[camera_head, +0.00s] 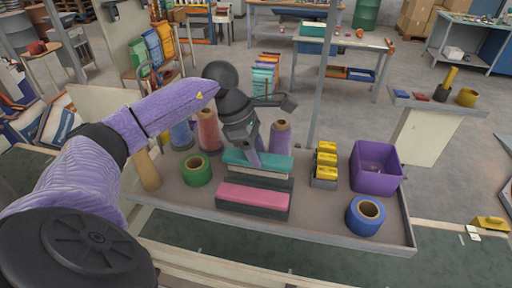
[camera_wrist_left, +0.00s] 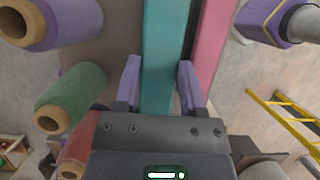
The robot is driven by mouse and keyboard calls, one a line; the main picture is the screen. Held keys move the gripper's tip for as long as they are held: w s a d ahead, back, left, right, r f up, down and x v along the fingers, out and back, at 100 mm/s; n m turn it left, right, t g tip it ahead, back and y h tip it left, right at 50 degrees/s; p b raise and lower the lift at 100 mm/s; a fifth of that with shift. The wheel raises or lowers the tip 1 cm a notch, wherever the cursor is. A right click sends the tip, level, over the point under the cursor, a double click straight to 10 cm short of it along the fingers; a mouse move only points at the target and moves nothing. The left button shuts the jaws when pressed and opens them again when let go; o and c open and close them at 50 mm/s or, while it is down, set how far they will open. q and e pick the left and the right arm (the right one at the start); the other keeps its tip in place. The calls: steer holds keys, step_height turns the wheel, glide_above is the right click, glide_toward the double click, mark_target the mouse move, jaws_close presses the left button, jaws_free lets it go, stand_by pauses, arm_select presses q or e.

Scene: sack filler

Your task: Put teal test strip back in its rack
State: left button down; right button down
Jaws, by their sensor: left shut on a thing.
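The teal test strip (camera_head: 268,163) lies lengthwise at the back of the dark grey rack (camera_head: 272,183) in the head view. A pink strip (camera_head: 253,197) sits in front of it, with a pale band between. My left gripper (camera_head: 250,158) reaches down from above and is shut on the teal strip. In the left wrist view the teal strip (camera_wrist_left: 165,50) runs between the two purple fingers, beside the pink strip (camera_wrist_left: 213,40). I cannot tell whether the teal strip is seated in a slot. My right gripper is not in view.
On the tray (camera_head: 330,231) are a green tape roll (camera_head: 196,170), a blue tape roll (camera_head: 366,216), a purple bin (camera_head: 376,180), yellow blocks (camera_head: 326,160) and a tan cylinder (camera_head: 147,171). Red (camera_head: 208,130) and purple (camera_head: 280,138) cones stand behind the rack.

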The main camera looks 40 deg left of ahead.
mark_target(258, 174)
arm_select(q)
steer(key=shift+d, duration=0.15)
steer(key=shift+f, duration=0.1)
steer(key=shift+f+b, duration=0.45)
steer(key=shift+b, duration=0.05)
steer(key=shift+f+b, duration=1.45)
steer(key=shift+f, duration=0.15)
